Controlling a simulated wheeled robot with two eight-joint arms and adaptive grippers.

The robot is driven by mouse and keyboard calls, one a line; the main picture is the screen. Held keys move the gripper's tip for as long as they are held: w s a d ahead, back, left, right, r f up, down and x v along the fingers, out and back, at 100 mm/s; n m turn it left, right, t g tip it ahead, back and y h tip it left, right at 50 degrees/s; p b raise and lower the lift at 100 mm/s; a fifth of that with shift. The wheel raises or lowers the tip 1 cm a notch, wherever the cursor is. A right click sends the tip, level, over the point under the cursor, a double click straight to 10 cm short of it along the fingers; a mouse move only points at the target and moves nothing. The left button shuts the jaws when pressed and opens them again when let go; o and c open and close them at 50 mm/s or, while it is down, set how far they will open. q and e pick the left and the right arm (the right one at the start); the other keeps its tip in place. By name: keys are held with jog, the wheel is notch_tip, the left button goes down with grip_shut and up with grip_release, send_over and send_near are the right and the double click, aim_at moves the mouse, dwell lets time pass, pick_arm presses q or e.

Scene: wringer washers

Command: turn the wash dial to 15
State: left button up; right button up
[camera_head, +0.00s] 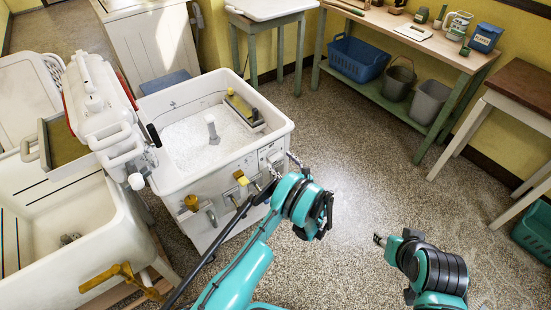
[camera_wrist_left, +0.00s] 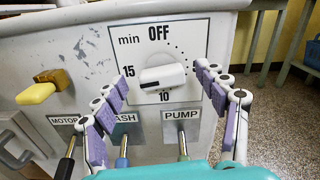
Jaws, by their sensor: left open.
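The white wash dial (camera_wrist_left: 162,76) sits on a white plate on the washer's front, marked OFF at the top, 15 at the left and 10 at the bottom. Its bar-shaped knob lies roughly level; I cannot tell surely which end points. My left gripper (camera_wrist_left: 162,82) is open, with its purple-padded fingers on either side of the dial, apart from it. The right finger covers the plate's right side. In the head view my left gripper (camera_head: 281,165) is at the washer's front panel. My right gripper (camera_head: 380,240) is over the floor, too small to read.
Levers labelled MOTOR, WASH and PUMP sit below the dial, partly behind my fingers. A yellow handle (camera_wrist_left: 37,93) juts out at the left. The washer tub (camera_head: 160,100) holds suds. A sink (camera_head: 60,250) stands left. The floor (camera_head: 350,170) to the right is clear.

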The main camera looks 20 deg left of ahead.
aim_at(278, 158)
pick_arm(q)
jog(key=shift+b+x, duration=0.4)
jog(key=shift+x, duration=1.55)
jog(key=c, duration=1.2)
jog(key=shift+o, duration=0.2)
jog(key=shift+d+m, duration=0.1)
jog(key=shift+m, duration=0.8)
jog(key=o, duration=1.2)
jog(key=shift+w, duration=0.1)
jog(key=shift+c, duration=0.2)
